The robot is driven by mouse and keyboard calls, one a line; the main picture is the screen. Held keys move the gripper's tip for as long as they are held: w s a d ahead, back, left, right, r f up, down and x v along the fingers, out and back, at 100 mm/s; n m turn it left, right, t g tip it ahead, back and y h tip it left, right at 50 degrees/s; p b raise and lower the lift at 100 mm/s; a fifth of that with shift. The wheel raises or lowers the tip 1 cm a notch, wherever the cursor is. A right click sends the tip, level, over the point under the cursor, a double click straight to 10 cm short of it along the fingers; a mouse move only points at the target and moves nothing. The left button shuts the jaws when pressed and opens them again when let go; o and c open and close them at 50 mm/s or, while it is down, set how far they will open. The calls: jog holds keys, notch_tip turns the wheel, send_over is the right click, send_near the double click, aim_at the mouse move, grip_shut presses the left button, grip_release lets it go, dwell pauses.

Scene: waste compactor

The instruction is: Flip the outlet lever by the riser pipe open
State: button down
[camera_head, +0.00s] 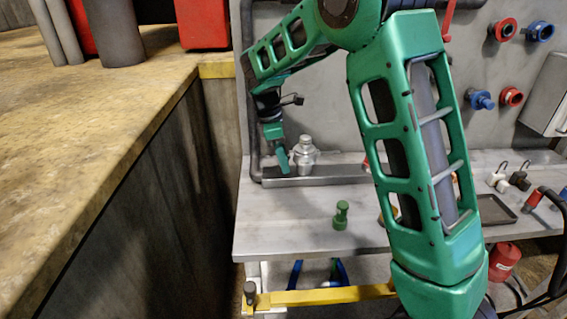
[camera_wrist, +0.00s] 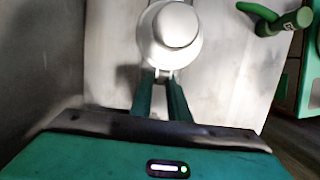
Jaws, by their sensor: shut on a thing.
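A silver, rounded, bottle-shaped fitting (camera_head: 304,152) stands upright at the back left of the bench, near the dark riser pipe (camera_head: 252,110). In the wrist view the fitting (camera_wrist: 172,35) is seen from above. My gripper (camera_head: 284,167) is just left of it, fingers pointing down. In the wrist view my gripper (camera_wrist: 162,78) has its green fingertips close together on a small pale tab (camera_wrist: 163,73) at the fitting's near edge. I cannot tell for sure whether this tab is the outlet lever. The fingers hide most of it.
A green fitting (camera_head: 341,216) stands on the bench (camera_head: 290,235) in front. A dark tray (camera_head: 492,209) and small black and white parts lie at right. Red and blue knobs (camera_head: 480,99) stick out of the back panel.

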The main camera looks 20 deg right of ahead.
jog(key=y, duration=0.1)
jog(key=r+t+y, duration=0.1)
jog(key=y, duration=0.3)
jog(key=shift+w+a+r+t, duration=0.2)
jog(key=shift+w+t, duration=0.05)
jog(key=shift+t, duration=0.05)
jog(key=shift+a+r+t+y, duration=0.1)
jog(key=shift+r+t+y, duration=0.15)
jog(key=shift+y, duration=0.7)
jog(key=shift+r+t+y, duration=0.2)
jog(key=shift+t+y, duration=0.05)
jog(key=shift+y, duration=0.7)
jog(key=c, duration=1.7)
grip_release()
jog(key=shift+a, duration=0.1)
jog(key=v, duration=1)
jog(key=shift+d+r, duration=0.25)
jog(key=shift+d, duration=0.1)
